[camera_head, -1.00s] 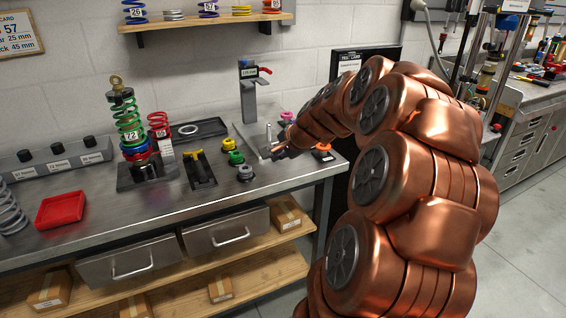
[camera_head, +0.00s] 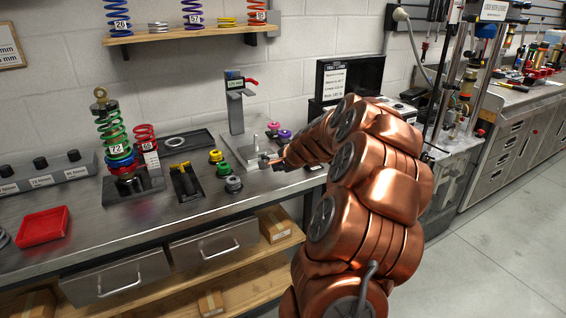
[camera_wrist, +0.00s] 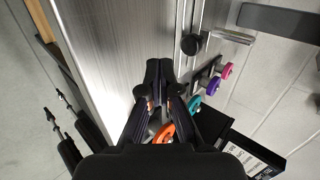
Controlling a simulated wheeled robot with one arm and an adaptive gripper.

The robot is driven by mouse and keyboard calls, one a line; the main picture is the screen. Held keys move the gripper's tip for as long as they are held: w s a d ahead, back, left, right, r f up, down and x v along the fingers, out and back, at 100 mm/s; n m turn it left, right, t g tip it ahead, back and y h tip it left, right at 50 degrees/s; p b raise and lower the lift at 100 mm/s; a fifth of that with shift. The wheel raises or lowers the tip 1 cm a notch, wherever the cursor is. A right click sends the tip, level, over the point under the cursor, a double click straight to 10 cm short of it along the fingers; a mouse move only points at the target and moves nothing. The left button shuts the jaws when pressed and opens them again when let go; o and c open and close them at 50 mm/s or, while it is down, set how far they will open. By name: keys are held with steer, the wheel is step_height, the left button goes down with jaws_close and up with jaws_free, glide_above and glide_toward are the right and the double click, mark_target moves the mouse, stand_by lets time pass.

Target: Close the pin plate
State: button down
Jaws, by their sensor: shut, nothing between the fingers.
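A grey metal plate with an upright silver pin (camera_head: 255,144) sits on the bench below a gauge stand; I cannot tell for sure that it is the pin plate. In the wrist view a silver pin (camera_wrist: 234,36) and a round black knob (camera_wrist: 190,43) show beyond my fingers. My gripper (camera_head: 266,162) is low over the bench at the plate's front edge. In the wrist view my gripper (camera_wrist: 160,68) has its fingertips together with nothing between them. Whether it touches the plate is unclear. My arm hides the bench to the right.
A gauge stand (camera_head: 236,105) rises behind the plate. A shock with a green spring (camera_head: 113,135) stands farther left.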

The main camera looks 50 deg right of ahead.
steer(key=shift+w+d+f+p, duration=0.1)
steer(key=shift+w+d+p, duration=0.1)
steer(key=shift+w, duration=0.6)
steer(key=shift+w+d+f+p, duration=0.1)
steer(key=shift+w+d, duration=0.15)
steer(key=shift+w, duration=0.5)
steer(key=shift+w+d+f+p, duration=0.1)
steer(key=shift+w+d+p, duration=0.1)
steer(key=shift+w, duration=0.6)
steer(key=shift+d, duration=0.1)
